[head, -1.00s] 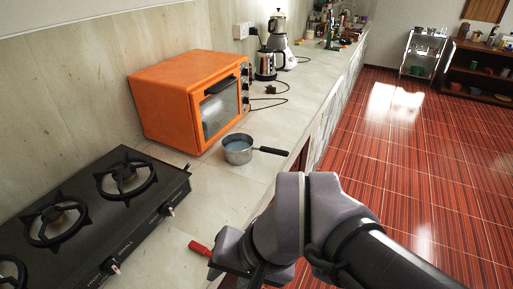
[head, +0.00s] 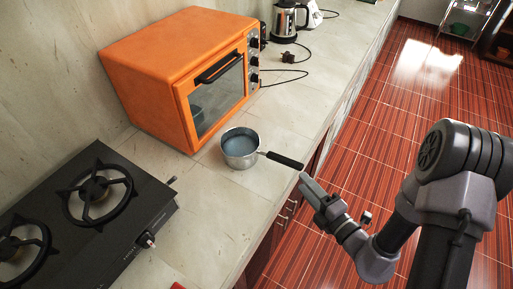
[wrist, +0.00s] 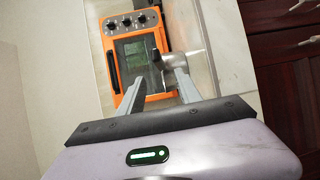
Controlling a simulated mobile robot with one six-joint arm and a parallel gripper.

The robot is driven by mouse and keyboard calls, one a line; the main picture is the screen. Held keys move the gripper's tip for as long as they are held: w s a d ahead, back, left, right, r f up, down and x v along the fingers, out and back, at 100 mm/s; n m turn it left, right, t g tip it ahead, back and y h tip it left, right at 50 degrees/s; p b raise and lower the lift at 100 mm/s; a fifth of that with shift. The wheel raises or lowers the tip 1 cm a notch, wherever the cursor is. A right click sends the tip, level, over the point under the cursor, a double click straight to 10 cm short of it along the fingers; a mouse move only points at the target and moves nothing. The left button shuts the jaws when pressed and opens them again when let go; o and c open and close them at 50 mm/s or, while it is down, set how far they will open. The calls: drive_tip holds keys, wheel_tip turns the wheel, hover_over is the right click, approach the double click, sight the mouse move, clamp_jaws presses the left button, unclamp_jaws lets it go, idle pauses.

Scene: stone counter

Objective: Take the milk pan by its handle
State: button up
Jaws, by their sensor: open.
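The milk pan (head: 240,150) is a small grey metal pan with bluish-white inside. It stands upright on the counter in front of the orange oven. Its black handle (head: 285,160) points right, over the counter's front edge. My gripper (head: 308,184) is just beyond the handle's end, to its lower right, and is apart from it. In the wrist view my gripper (wrist: 163,80) is open, with two pale fingers spread.
The orange toaster oven (head: 180,75) stands behind the pan. A black gas stove (head: 95,215) is at the left. A steel kettle (head: 288,20) and a cable lie farther back. A red object (head: 178,286) shows at the bottom edge. The counter (head: 215,210) in front of the pan is clear.

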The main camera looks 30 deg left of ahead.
sight(289, 166)
drive_tip(key=b+x, duration=0.2)
drive_tip(key=x, duration=0.9)
drive_tip(key=shift+w+a, duration=0.15)
drive_tip(key=shift+a, duration=0.2)
drive_tip(key=shift+d+r, duration=0.1)
clamp_jaws()
idle(0.5)
